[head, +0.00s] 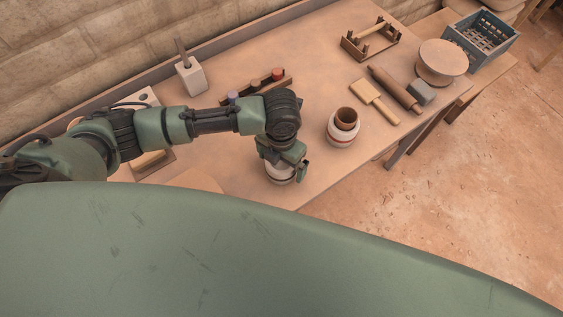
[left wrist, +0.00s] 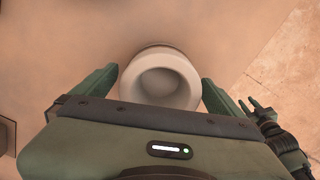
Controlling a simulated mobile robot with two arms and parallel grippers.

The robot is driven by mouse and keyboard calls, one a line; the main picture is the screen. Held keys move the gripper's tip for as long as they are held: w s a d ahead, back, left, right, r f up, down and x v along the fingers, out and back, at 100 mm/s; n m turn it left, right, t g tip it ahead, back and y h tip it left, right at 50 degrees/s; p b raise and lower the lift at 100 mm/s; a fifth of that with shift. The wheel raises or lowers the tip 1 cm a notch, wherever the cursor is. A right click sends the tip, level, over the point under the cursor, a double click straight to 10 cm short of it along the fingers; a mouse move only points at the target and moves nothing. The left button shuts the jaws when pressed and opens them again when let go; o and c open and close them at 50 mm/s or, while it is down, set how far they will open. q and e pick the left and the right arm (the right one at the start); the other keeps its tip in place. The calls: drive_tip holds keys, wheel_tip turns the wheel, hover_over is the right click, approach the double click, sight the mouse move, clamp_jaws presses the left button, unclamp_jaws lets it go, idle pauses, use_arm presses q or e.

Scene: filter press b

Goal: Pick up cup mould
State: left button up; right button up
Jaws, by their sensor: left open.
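The cup mould (head: 279,174) is a white, round, hollow piece standing at the table's front edge. My left gripper (head: 286,163) is right above it and hides much of it. In the left wrist view the mould (left wrist: 160,85) shows from above, its round hollow empty, between the two green fingers. The fingers are open, one to each side with a small gap; I see no contact. What looks like my right gripper (left wrist: 256,106) shows small beyond the table edge in the left wrist view; its jaw state is unclear.
The table between is clear.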

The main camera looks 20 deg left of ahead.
sight(282, 165)
use_arm(q)
drive_tip(key=shift+f, duration=0.5)
drive_tip(key=c, duration=1.8)
drive_tip(key=shift+o, duration=0.2)
drive_tip(key=shift+r, duration=0.1)
wheel_tip(282, 165, up, 20)
drive_tip(key=b, duration=0.1)
